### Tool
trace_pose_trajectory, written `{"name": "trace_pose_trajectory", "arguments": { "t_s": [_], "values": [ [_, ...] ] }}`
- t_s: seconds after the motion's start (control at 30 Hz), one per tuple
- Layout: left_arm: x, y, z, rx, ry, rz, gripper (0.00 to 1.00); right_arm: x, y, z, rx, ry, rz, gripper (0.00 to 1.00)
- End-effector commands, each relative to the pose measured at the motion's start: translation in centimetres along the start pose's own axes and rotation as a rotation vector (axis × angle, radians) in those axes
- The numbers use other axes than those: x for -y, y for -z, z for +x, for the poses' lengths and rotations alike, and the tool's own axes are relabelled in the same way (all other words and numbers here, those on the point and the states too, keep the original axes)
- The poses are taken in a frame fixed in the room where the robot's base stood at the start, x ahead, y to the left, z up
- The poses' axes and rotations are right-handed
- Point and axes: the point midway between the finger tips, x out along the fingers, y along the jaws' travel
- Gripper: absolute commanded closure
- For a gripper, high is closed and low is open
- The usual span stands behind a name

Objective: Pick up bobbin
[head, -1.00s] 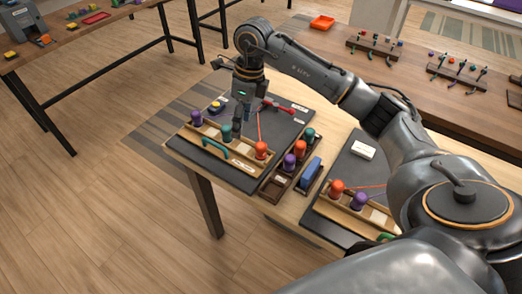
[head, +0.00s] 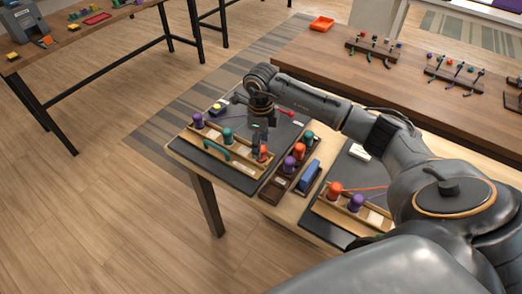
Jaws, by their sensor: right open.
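My right gripper (head: 259,152) points down over the front wooden rack (head: 238,165) on the left dark mat. It is open, with its fingers at the orange bobbin (head: 264,156), which it partly hides; whether they touch cannot be told. A teal bobbin (head: 226,137) and a purple bobbin (head: 198,121) stand upright in the same rack, to the left. A dark tray (head: 270,194) to the right of the mat holds another orange bobbin (head: 299,150), a purple one (head: 288,164) and a teal one (head: 306,138). My left gripper is not in view.
A blue block (head: 311,176) lies right of the tray. A second mat has a rack with an orange bobbin (head: 334,189) and a purple bobbin (head: 356,203), and a white block (head: 358,151). A brown table (head: 400,95) with small racks stands behind.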

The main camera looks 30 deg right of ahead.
Motion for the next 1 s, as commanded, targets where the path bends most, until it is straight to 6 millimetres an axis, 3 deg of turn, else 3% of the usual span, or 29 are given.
{"name": "trace_pose_trajectory", "arguments": {
  "t_s": [0.03, 0.2, 0.43, 0.47, 0.73, 1.0],
  "values": [
    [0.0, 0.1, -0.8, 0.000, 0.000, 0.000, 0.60, -0.1, 0.2, 0.5, -0.004, -0.004, 0.002, 0.41],
    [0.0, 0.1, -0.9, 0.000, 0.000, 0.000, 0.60, 0.0, 0.1, 2.4, 0.000, -0.001, 0.000, 0.41],
    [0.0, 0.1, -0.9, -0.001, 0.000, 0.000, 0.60, 0.0, 0.1, 2.6, 0.001, 0.001, 0.000, 0.41],
    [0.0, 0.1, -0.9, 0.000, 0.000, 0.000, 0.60, 0.0, 0.1, 2.6, 0.001, 0.000, 0.000, 0.43],
    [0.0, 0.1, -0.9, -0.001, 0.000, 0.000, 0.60, 0.0, 0.1, 2.6, 0.001, 0.000, 0.000, 0.98],
    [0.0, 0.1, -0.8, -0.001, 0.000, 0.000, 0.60, 0.1, 0.1, 2.5, 0.001, 0.000, 0.000, 1.00]
  ]
}}
